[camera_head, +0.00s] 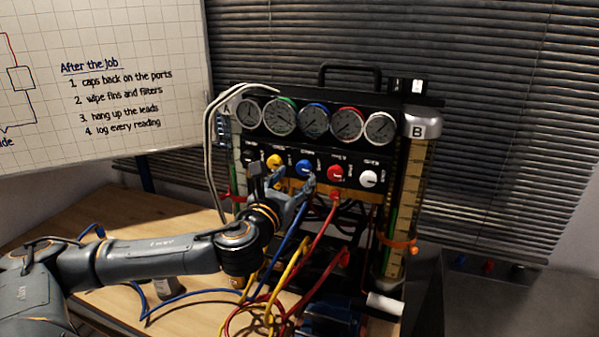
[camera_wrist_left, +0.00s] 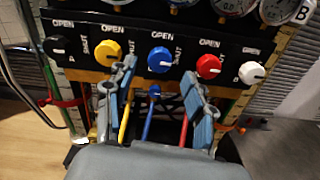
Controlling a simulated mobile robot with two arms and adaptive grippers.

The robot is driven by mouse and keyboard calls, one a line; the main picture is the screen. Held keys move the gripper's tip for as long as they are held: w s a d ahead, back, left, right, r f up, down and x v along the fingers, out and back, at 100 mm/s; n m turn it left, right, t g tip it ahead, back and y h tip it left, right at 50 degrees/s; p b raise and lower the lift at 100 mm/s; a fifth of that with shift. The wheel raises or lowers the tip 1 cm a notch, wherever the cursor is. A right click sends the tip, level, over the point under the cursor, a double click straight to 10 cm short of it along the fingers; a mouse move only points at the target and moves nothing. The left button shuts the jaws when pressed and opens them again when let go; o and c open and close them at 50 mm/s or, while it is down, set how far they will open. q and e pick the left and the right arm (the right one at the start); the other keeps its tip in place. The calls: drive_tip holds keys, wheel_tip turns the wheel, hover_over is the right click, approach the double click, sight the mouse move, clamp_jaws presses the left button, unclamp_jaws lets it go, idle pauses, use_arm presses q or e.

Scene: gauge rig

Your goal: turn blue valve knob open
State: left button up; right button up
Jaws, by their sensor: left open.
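The blue valve knob (camera_head: 304,168) is on the black panel of the gauge rig, between the yellow knob (camera_head: 274,162) and the red knob (camera_head: 335,173). In the left wrist view the blue knob (camera_wrist_left: 160,60) has a white pointer mark, with OPEN and SHUT labels around it. My left gripper (camera_head: 283,187) is in front of the panel, just below and left of the blue knob. In the left wrist view its open fingers (camera_wrist_left: 160,88) stand apart below the blue knob, with nothing seen between the tips. My right gripper is in neither view.
A white knob (camera_head: 369,179) and a black knob (camera_wrist_left: 56,45) sit at the panel's ends. Round gauges (camera_head: 314,120) line the top. Blue, yellow and red hoses (camera_head: 320,240) hang below, close to the gripper. A tall cylinder B (camera_head: 411,190) stands right. The wooden table (camera_head: 150,225) is underneath.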

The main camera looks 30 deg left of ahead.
sight(303, 169)
use_arm(q)
drive_tip(key=shift+p+x, duration=0.4)
drive_tip(key=shift+x, duration=1.4)
clamp_jaws()
